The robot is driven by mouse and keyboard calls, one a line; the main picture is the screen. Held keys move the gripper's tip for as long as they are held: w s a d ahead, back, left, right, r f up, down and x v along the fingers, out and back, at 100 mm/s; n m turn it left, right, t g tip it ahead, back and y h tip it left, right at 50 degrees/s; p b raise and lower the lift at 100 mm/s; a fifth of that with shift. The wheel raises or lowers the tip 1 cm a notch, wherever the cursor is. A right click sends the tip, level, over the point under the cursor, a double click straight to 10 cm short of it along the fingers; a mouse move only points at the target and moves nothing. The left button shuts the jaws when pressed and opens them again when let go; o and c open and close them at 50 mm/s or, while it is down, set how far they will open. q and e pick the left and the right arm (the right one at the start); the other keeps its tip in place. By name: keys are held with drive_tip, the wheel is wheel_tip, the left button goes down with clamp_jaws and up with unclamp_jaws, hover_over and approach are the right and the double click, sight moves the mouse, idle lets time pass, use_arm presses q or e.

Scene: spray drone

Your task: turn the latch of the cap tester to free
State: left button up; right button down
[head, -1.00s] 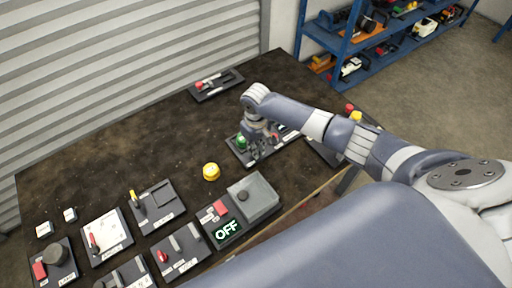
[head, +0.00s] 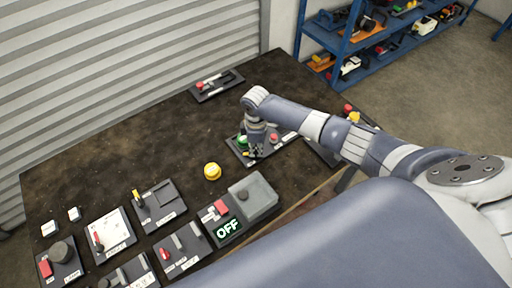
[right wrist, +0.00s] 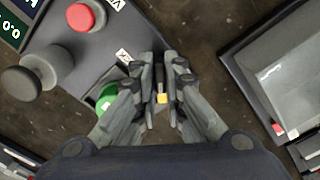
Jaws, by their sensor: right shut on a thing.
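The cap tester, as I take it, is the dark panel (head: 236,148) under my right gripper on the table. In the right wrist view it (right wrist: 75,75) bears a green cap (right wrist: 107,97), a red button (right wrist: 86,15) and a grey knob (right wrist: 30,82). A small yellow-tipped piece (right wrist: 161,98), which looks like the latch, shows between the fingers of my right gripper (right wrist: 165,70). The fingers are shut on it, beside the green cap. In the head view my right gripper (head: 256,152) hides the latch. My left gripper is out of view.
A box with an OFF display (head: 228,229) and several switch panels fill the front. A small panel (head: 216,85) lies at the back. The table's back left is clear.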

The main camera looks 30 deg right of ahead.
sight(256, 150)
drive_tip(key=n, duration=0.3)
drive_tip(key=shift+w+n, duration=0.1)
drive_tip(key=shift+n, duration=0.3)
drive_tip(key=shift+r+n, duration=0.1)
drive_tip(key=shift+n, duration=1.7)
drive_tip(key=c, duration=1.7)
unclamp_jaws()
wheel_tip(256, 150, up, 12)
